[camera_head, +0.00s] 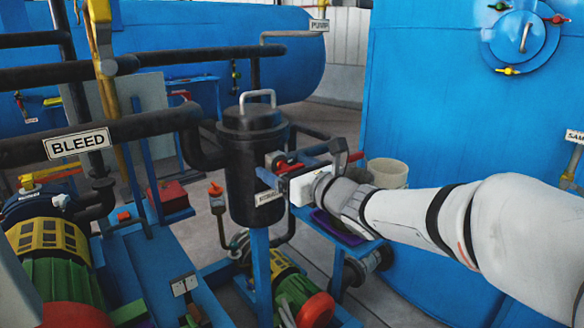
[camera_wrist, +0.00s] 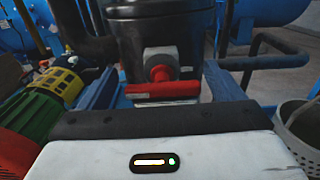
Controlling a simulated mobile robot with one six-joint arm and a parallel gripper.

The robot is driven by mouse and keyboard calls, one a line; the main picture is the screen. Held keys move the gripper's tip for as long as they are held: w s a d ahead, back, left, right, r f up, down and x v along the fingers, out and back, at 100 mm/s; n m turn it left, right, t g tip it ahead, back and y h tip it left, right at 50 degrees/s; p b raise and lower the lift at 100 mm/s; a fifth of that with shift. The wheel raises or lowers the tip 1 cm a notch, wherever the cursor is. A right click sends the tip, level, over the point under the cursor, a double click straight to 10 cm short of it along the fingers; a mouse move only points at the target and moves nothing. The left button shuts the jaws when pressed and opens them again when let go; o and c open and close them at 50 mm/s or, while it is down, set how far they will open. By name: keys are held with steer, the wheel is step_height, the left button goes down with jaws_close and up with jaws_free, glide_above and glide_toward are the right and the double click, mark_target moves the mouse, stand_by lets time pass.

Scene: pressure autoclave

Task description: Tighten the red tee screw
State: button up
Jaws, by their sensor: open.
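The red tee screw shows in the wrist view (camera_wrist: 162,90) as a level red crossbar on a short red stem, set into a grey block on the black vessel (camera_wrist: 158,30). It sits between the two blue fingers of my gripper (camera_wrist: 161,78), with a gap on each side. In the head view my gripper (camera_head: 288,166) is at the right side of the black vessel (camera_head: 250,135), open around the red tee screw (camera_head: 289,167). The gripper and arm partly hide the screw there.
A pale bucket (camera_head: 387,173) stands right of my gripper; it also shows in the wrist view (camera_wrist: 283,128). A black pipe (camera_wrist: 275,62) runs on the right. A large blue tank (camera_head: 450,110) is behind my arm. Green and yellow pumps (camera_head: 50,245) stand at the left.

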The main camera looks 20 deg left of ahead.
steer(key=c, duration=0.9)
steer(key=shift+w+d, duration=0.1)
steer(key=shift+d, duration=0.2)
steer(key=shift+c, duration=0.4)
steer(key=shift+a, duration=0.2)
